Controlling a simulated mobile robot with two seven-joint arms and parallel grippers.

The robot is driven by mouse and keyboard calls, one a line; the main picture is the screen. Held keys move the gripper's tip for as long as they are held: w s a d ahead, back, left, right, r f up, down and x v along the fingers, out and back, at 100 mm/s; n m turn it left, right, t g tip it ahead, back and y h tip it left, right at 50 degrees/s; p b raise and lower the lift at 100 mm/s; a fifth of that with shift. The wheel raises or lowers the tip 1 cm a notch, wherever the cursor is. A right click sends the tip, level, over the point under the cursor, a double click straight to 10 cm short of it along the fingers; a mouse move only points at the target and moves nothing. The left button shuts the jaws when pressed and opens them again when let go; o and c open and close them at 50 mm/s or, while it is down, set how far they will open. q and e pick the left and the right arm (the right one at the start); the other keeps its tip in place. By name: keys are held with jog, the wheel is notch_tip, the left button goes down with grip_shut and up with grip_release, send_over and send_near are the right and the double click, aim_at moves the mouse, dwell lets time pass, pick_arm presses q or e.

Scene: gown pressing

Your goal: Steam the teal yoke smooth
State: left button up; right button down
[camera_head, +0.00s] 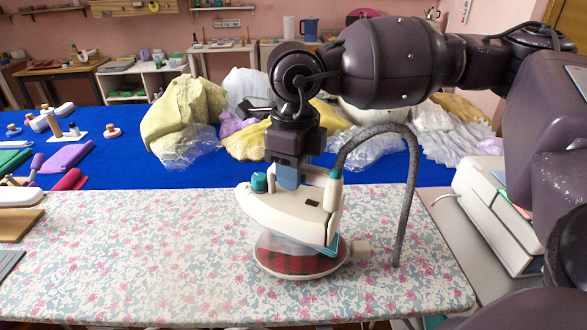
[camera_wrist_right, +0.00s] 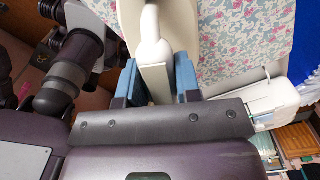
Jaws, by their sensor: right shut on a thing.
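My right gripper (camera_head: 288,172) is shut on the handle of a white and cream steam iron (camera_head: 290,210) with teal parts. In the right wrist view, its blue fingers sit on both sides of the pale iron handle (camera_wrist_right: 150,52). The iron is at a round red tartan pressing pad (camera_head: 302,264) on the floral ironing board (camera_head: 130,260). A hazy, see-through patch shows between iron and pad; I cannot tell whether they touch. I cannot make out a teal yoke for certain. My left gripper is not in view.
A grey hose (camera_head: 410,190) arches from the iron down to the board's right side. A white steam station (camera_head: 497,215) stands at the right. The board's left middle is clear.

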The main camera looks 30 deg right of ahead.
aim_at(326, 172)
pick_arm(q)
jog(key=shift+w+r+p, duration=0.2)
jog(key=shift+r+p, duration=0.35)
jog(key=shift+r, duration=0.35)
pick_arm(e)
jog(key=shift+s+d, duration=0.45)
jog(key=shift+s, duration=0.25)
jog(key=shift+s+d, duration=0.45)
jog(key=shift+s, duration=0.25)
jog(key=shift+s+d, duration=0.45)
jog(key=shift+s, duration=0.25)
jog(key=shift+s, duration=0.1)
jog(key=shift+s+d, duration=0.15)
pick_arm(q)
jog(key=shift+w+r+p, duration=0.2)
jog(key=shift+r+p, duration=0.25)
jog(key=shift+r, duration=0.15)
pick_arm(e)
jog(key=shift+s+d, duration=0.6)
jog(key=shift+s, duration=0.35)
jog(key=shift+s+d, duration=0.55)
jog(key=shift+s, duration=0.35)
jog(key=shift+r, duration=0.1)
